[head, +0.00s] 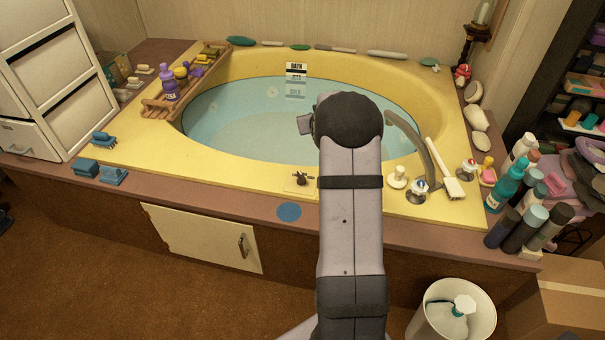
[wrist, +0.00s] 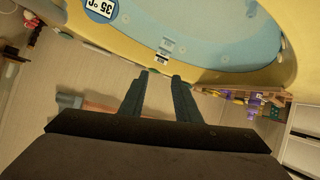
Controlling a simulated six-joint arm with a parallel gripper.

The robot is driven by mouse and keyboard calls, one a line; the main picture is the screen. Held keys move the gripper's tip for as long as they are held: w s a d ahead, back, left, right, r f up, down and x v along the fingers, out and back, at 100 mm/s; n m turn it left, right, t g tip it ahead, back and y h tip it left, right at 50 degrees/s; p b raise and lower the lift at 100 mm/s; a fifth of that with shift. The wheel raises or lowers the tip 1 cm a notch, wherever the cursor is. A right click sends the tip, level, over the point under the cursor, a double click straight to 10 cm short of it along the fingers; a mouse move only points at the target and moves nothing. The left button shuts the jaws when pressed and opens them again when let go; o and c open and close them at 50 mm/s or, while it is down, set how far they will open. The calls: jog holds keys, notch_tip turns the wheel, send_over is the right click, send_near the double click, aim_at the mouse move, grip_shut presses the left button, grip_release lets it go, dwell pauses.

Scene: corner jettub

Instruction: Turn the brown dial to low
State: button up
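The brown dial (head: 301,179) is a small dark knob on a pale square plate (head: 298,187). The plate lies on the tub's yellow front rim, just left of my arm in the head view. Its setting marks are too small to read. The dial does not show in the wrist view. My gripper (wrist: 160,75) shows in the wrist view with its two dark fingers apart and nothing between them. It points over the tub toward the back rim, away from the dial. In the head view my arm hides the fingers.
The yellow tub (head: 130,150) holds water. A faucet (head: 420,150), white-topped taps (head: 418,188) and a white hand shower (head: 445,170) stand right of my arm. A wooden caddy (head: 160,107) with bottles spans the left side.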

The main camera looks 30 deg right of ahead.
notch_tip(320, 180, down, 4)
jog(key=s+a+g+y, duration=0.2)
jog(key=g, duration=0.1)
jog(key=n+g+y, duration=0.2)
jog(key=g+y, duration=0.1)
jog(key=y, duration=0.1)
send_near(302, 175)
jog(key=shift+w+a+f, duration=0.15)
jog(key=shift+a+f, duration=0.05)
jog(key=shift+f, duration=0.3)
jog(key=shift+b+x, duration=0.5)
jog(key=shift+x, duration=3.15)
jog(key=shift+d, duration=0.1)
grip_shut()
